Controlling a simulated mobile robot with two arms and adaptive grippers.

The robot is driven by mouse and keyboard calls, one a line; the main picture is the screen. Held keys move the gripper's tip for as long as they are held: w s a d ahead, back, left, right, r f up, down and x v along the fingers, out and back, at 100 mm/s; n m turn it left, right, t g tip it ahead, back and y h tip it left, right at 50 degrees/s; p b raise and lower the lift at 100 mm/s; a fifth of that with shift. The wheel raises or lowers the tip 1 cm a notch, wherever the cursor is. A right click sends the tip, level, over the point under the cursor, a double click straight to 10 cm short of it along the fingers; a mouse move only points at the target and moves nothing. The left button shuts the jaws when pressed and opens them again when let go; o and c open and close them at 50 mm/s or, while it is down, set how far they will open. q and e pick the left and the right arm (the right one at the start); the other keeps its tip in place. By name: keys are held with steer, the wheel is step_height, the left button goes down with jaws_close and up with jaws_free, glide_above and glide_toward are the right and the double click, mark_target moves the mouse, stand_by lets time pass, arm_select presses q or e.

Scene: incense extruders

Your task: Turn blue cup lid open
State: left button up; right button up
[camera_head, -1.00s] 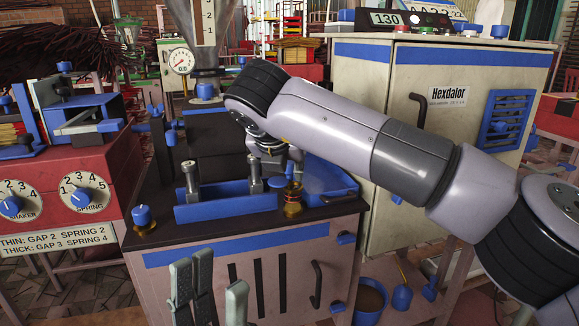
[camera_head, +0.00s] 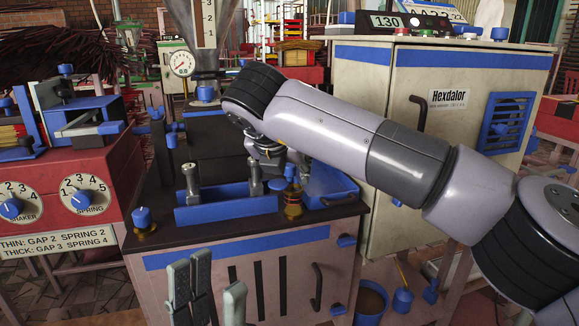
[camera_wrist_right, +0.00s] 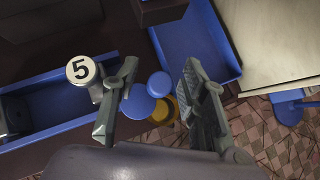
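A small brass cup (camera_head: 293,208) stands at the front right edge of the dark bench top, with a blue round part (camera_head: 292,171) above it. A flat blue disc (camera_head: 277,185) sits just left of it. The right wrist view shows the blue disc (camera_wrist_right: 137,104), a second blue round top (camera_wrist_right: 160,84) and the brass (camera_wrist_right: 164,108) partly hidden below. My right gripper (camera_wrist_right: 158,75) is open, its fingers on either side of these blue parts with visible gaps. My arm partly hides this gripper in the head view. My left gripper (camera_head: 212,280) is open and empty before the bench front.
A blue bin (camera_wrist_right: 195,45) lies beyond. A blue-topped brass knob (camera_head: 141,219) stands at the front left corner. A cream cabinet (camera_head: 445,140) stands right.

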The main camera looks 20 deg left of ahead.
steer(key=shift+s+r, duration=0.2)
steer(key=shift+r, duration=0.05)
steer(key=v, duration=1.1)
steer(key=shift+s, duration=0.15)
steer(key=shift+r, duration=0.1)
